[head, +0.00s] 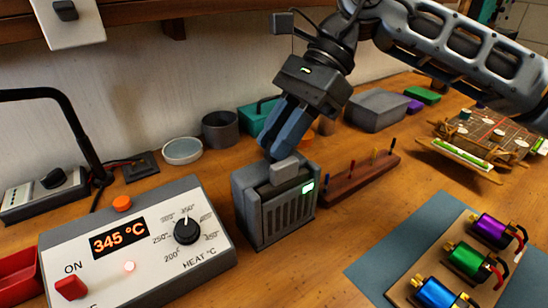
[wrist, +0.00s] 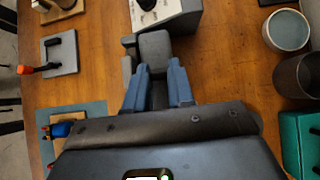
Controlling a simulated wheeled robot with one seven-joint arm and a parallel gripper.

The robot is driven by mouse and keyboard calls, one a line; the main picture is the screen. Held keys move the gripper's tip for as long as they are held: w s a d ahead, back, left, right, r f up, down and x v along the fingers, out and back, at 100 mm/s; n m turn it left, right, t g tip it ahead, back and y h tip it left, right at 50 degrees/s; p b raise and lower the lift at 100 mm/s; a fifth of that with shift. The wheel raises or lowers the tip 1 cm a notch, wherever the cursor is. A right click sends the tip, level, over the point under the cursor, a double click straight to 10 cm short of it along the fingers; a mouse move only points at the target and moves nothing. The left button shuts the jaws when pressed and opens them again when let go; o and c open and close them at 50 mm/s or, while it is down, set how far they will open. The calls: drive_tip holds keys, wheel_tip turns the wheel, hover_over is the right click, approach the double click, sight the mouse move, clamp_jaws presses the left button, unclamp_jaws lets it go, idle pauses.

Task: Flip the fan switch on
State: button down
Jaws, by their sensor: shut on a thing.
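A grey slatted box (head: 277,212), which looks like the fan unit, stands on the bench in the middle of the head view. A green light (head: 308,187) glows near its upper right edge. A grey block (head: 284,170) on its top looks like the switch. It also shows in the wrist view (wrist: 155,50), just beyond my fingertips and partly between them. My gripper (head: 272,155) reaches down onto the box top from above. In the wrist view its blue fingers (wrist: 160,75) flank the grey block closely. The contact itself is partly hidden by the fingers.
A heater control box (head: 135,250) reading 345 °C stands close on the left. A wooden rack (head: 358,180) with several small tools is on the right. A blue mat (head: 385,255) with coloured motors lies at front right. Cups and containers (head: 220,128) stand behind.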

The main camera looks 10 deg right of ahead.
drive_tip(key=shift+w+d+f+y+b, duration=0.15)
drive_tip(key=shift+d+f+y+b, duration=0.1)
drive_tip(key=shift+y+b, duration=0.4)
drive_tip(key=shift+d+r+g+b, duration=0.1)
drive_tip(key=shift+r+g+b, duration=0.05)
drive_tip(key=shift+g+b, duration=0.15)
drive_tip(key=c, duration=1.2)
unclamp_jaws()
drive_tip(key=shift+c, duration=0.2)
drive_tip(key=v, duration=0.7)
drive_tip(key=shift+d+r+b, duration=0.25)
drive_tip(key=shift+d+b, duration=0.05)
